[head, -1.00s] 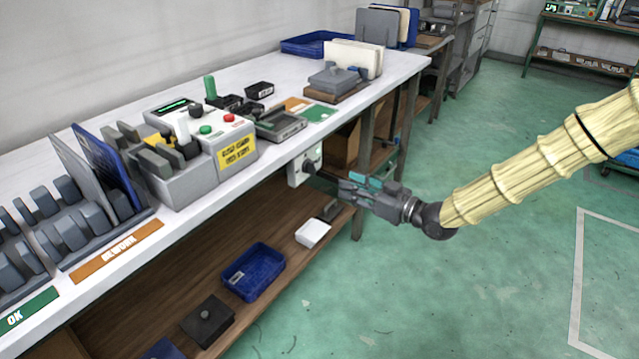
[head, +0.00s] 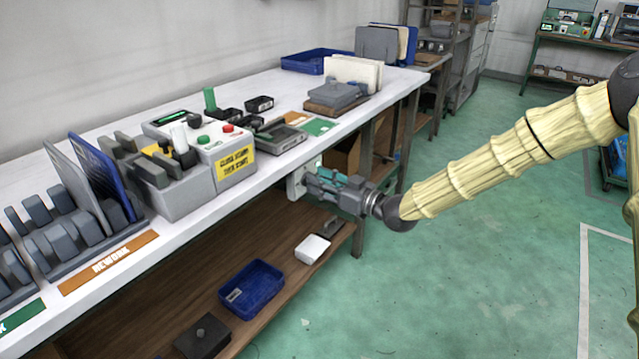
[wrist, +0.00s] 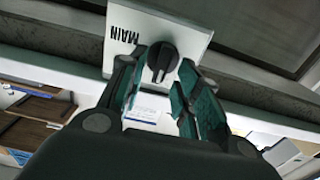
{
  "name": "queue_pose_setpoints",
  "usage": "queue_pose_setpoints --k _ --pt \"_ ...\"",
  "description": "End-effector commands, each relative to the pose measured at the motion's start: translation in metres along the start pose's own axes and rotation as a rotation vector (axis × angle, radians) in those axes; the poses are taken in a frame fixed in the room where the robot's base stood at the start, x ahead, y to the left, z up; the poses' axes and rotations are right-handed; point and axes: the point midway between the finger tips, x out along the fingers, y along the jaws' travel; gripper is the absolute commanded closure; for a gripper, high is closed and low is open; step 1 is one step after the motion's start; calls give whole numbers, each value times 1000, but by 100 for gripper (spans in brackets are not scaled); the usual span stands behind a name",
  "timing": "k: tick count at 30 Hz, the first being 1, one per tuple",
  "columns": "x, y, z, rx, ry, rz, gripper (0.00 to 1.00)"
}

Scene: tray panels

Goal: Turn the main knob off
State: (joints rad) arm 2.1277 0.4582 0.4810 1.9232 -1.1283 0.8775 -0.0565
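The main knob (wrist: 162,60) is a black round knob on a white panel (wrist: 190,38) marked MAIN. In the head view the panel (head: 294,182) hangs below the bench's front edge, and my gripper hides the knob. My gripper (wrist: 164,62) is open, with one teal-padded finger on each side of the knob in the wrist view. The fingertips look close to the knob; I cannot tell whether they touch it. In the head view my gripper (head: 312,181) points left at the panel, just in front of it.
The white bench top (head: 372,107) lies just above my gripper. A grey tester box (head: 187,196) stands on it. A brown lower shelf (head: 190,285) below holds a blue bin (head: 252,288) and a white box (head: 312,248). The green floor at right is clear.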

Motion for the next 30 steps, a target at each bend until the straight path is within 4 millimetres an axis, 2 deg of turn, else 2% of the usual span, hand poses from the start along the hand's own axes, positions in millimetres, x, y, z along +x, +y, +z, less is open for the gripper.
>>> queue_pose_setpoints --k 12,18,30 --pt "6 0 0 1 1 1 67" --pt "6 0 0 1 1 1 100" --pt "6 0 0 -36 1 2 100"
